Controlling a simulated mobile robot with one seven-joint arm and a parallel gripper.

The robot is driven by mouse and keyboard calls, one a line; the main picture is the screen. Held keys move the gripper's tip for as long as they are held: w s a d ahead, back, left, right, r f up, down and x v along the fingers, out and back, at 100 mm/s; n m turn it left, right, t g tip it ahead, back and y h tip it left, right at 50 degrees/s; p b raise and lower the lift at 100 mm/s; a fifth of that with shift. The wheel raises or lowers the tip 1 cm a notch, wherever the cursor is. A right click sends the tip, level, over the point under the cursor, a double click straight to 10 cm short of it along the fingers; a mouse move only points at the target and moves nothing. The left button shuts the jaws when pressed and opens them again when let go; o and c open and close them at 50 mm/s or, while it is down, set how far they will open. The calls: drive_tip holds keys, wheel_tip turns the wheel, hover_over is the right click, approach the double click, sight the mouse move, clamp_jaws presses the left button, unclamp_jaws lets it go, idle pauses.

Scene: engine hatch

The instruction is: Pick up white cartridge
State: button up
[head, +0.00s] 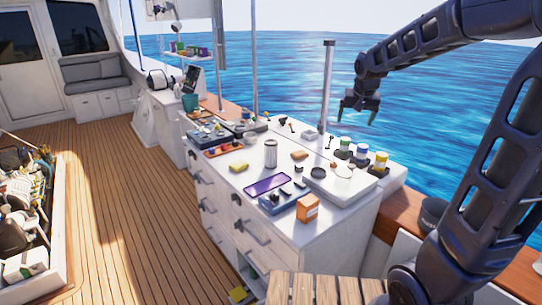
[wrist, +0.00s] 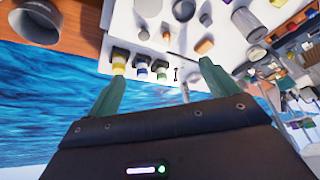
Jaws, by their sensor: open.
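My gripper (head: 358,112) is open and empty, held in the air past the far edge of the white counter (head: 312,232), with sea behind it. Its two green fingers also show in the wrist view (wrist: 163,72). Several small white-bodied cartridge-like containers with coloured parts stand in dark holders at the counter's back right: one with a blue top (head: 362,151), one yellow (head: 380,161) and one greenish (head: 345,144). In the wrist view, a similar row lies beyond the fingertips, including a yellow one (wrist: 118,64). I cannot tell which is the white cartridge.
A pale can (head: 271,153), an orange box (head: 307,209), a purple-screened tablet (head: 267,185) and a yellow sponge (head: 239,166) sit on the counter. A grey post (head: 327,85) rises at its back, left of my gripper. The wooden deck (head: 120,190) has free room.

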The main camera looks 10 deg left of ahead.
drive_tip(key=w+a+f, duration=0.3)
drive_tip(key=w+a, duration=0.4)
drive_tip(key=t, duration=0.2)
approach(270, 142)
drive_tip(key=w+x, duration=0.1)
drive_tip(key=x, duration=0.2)
drive_tip(key=shift+n, duration=0.4)
drive_tip(key=x, duration=0.4)
drive_tip(key=shift+w+a+f, duration=0.1)
drive_tip(key=shift+f, duration=0.35)
drive_tip(key=shift+s+d+f+x, duration=0.1)
drive_tip(key=shift+x, duration=0.75)
drive_tip(key=shift+s+d+f+x, duration=0.1)
drive_tip(key=shift+x, duration=0.8)
drive_tip(key=shift+s+d+f+x, duration=0.1)
drive_tip(key=shift+x, duration=0.75)
drive_tip(key=c, duration=1.1)
drive_tip(key=shift+r, duration=0.15)
